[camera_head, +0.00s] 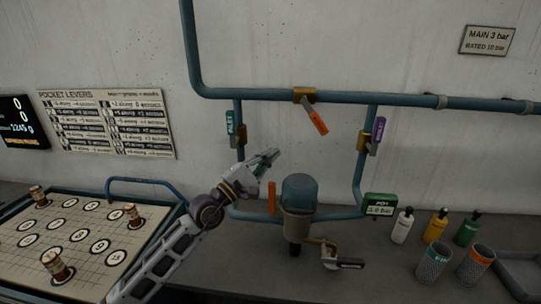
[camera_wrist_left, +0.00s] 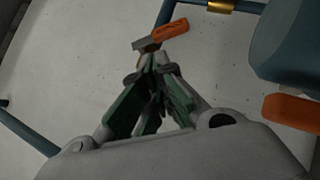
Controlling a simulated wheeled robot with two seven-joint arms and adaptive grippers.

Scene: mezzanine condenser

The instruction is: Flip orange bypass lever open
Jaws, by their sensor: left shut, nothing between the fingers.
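The orange bypass lever (camera_head: 317,121) hangs from a brass valve (camera_head: 305,95) on the upper horizontal blue pipe, slanting down to the right. In the left wrist view an orange handle (camera_wrist_left: 172,31) shows just beyond my fingertips, with a grey piece at its near end. My left gripper (camera_head: 272,155) is shut and empty, below and left of the lever and apart from it in the head view. Its green-padded fingers (camera_wrist_left: 152,66) close together in the wrist view. My right gripper is not in view.
A teal-handled valve (camera_head: 230,124) and a purple-handled valve (camera_head: 377,135) flank the lever on vertical pipes. A blue-topped filter bowl (camera_head: 299,193) stands below, beside an upright orange bar (camera_head: 272,197). Bottles and cups stand on the right; a game board (camera_head: 85,240) lies left.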

